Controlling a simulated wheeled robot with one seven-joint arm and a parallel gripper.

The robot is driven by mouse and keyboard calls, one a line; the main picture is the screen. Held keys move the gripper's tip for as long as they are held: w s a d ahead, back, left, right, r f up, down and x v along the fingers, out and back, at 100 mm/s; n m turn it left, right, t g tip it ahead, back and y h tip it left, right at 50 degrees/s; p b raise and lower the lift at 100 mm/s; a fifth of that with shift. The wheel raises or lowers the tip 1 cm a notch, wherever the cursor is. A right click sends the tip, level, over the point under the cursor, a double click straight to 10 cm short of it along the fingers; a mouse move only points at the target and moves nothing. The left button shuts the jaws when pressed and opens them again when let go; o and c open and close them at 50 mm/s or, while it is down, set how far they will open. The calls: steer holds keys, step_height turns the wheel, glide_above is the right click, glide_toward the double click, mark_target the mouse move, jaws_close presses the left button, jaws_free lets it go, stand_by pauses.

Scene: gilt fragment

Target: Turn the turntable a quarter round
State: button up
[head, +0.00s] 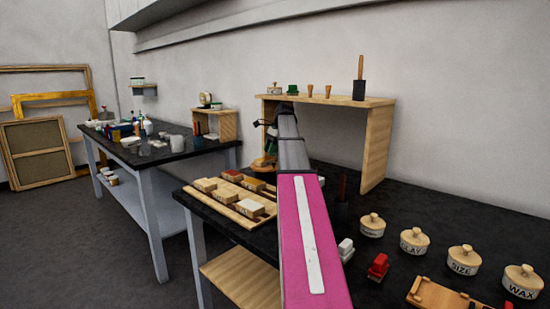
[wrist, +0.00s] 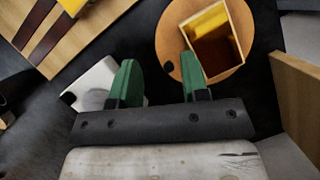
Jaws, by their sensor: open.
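The turntable is a round wooden disc (wrist: 169,36) at the top centre of the wrist view. An open square frame or box (wrist: 236,38), yellow inside, sits on it at a tilt to the picture. My gripper (wrist: 158,62) is open, its two green fingers apart with nothing seen between them. The right finger overlaps the disc's lower edge in the picture; I cannot tell whether it touches. The left finger is left of the disc. In the head view my arm hides most of this area; a small orange-brown part (head: 262,163) shows beside it, possibly the disc.
A pale block (wrist: 95,82) lies by the left finger. A wooden board (wrist: 88,28) with dark strips is at upper left, and a wooden panel (wrist: 292,95) stands at right. The head view shows a wooden shelf (head: 378,145), a block tray (head: 212,205) and lidded pots (head: 414,241).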

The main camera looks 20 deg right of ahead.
steer(key=s+a+r, duration=0.1)
steer(key=a+r, duration=0.4)
steer(key=a, duration=0.4)
steer(key=shift+s+r, duration=0.3)
steer(key=shift+s, duration=0.1)
